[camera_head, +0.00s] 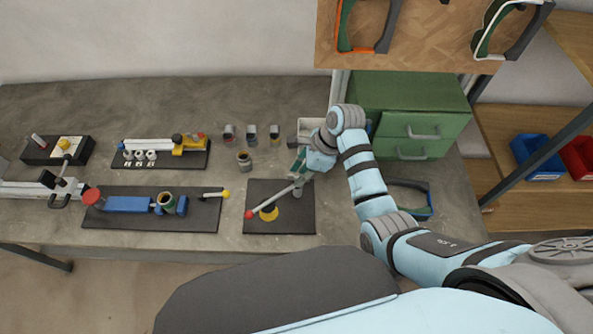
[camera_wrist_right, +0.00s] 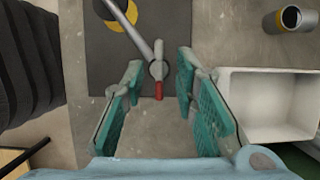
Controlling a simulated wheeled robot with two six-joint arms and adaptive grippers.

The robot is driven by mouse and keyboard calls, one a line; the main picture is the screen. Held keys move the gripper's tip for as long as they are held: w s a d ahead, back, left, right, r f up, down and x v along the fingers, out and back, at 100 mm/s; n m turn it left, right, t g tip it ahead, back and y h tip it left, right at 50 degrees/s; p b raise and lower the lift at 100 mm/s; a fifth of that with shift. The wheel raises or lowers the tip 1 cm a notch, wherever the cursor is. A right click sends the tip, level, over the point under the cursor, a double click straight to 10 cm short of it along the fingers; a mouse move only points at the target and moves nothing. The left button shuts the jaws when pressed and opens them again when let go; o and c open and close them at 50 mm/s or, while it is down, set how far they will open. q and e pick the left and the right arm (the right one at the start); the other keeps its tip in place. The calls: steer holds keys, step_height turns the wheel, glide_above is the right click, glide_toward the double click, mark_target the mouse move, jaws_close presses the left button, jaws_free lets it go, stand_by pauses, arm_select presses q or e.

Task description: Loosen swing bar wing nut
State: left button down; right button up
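The swing bar (camera_head: 283,199) is a thin grey rod with a red ball at its left end, lying over a black mat with a yellow disc (camera_head: 268,213). In the right wrist view the rod (camera_wrist_right: 136,33) ends in a grey hub (camera_wrist_right: 157,70) with a short red piece (camera_wrist_right: 159,90); I cannot tell for sure which part is the wing nut. My right gripper (camera_head: 299,172) is over the bar's right end, partly hiding it. In the right wrist view its green-padded fingers (camera_wrist_right: 160,72) are open, one on each side of the hub, with visible gaps.
A white open bin (camera_wrist_right: 270,105) stands right of the gripper in the wrist view. A green drawer cabinet (camera_head: 415,125) is behind my right arm. A blue clamp fixture (camera_head: 128,204) and a yellow-and-white fixture (camera_head: 187,145) sit left. Several small cups stand behind the bar.

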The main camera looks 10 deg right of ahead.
steer(key=shift+c, duration=0.2)
jaws_close()
